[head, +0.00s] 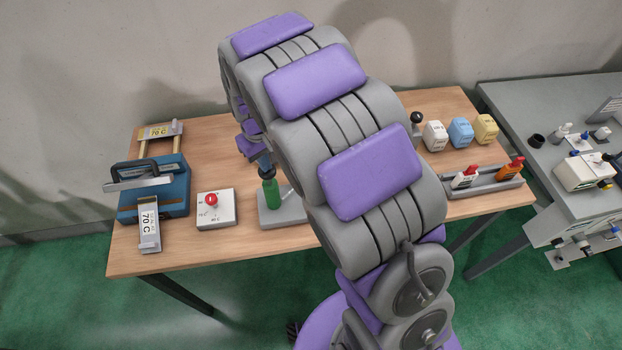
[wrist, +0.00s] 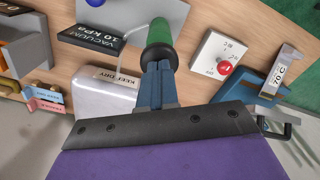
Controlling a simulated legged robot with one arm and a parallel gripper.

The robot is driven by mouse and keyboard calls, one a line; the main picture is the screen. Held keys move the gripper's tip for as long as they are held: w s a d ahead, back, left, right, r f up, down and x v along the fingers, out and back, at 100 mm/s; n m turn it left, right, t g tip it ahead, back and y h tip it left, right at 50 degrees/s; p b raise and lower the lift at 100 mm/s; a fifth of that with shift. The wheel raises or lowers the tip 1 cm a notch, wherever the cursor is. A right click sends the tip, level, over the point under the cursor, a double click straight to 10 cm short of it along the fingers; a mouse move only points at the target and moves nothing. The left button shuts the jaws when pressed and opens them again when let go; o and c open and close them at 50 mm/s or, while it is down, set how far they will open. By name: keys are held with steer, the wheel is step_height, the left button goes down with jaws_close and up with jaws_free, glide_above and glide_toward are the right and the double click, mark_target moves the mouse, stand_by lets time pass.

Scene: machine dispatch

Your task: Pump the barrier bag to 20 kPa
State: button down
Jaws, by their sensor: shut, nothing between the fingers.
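The green pump cylinder (head: 271,192) stands upright on a grey base (head: 292,213) in the head view; it also shows in the wrist view (wrist: 158,36). In the head view, my gripper (head: 264,162) is above the cylinder. A silvery-white bag marked KEEP DRY (wrist: 105,96) lies beside the fingers in the wrist view. A dark plate (wrist: 92,44) by it reads VACUUM 10 kPa. My arm hides the bag and plate in the head view.
A white dial box (head: 215,215) with a red knob is left of the pump. A blue machine (head: 152,205) with 70 C plates stands at the left end of the wooden table (head: 190,255). White, blue and yellow blocks (head: 460,132) and a grey tray (head: 484,189) stand right.

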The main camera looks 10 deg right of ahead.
steer(key=shift+r+p, duration=1)
steer(key=shift+r, duration=2.4)
steer(key=s+d+r+m+b, duration=0.1)
steer(key=s+d+m+b, duration=0.15)
steer(key=s+d, duration=0.35)
steer(key=s+d+m+b, duration=0.1)
steer(key=s+d+b, duration=0.25)
steer(key=s, duration=0.55)
steer(key=s+d+f+m+g+b, duration=0.1)
steer(key=s+d+f, duration=0.1)
steer(key=s, duration=0.6)
steer(key=s+d+f+m+b, duration=0.1)
steer(key=s+d+f+b, duration=0.1)
steer(key=s, duration=0.7)
steer(key=shift+s+d+g, duration=0.15)
steer(key=shift+d+g, duration=0.15)
steer(key=shift+g, duration=0.1)
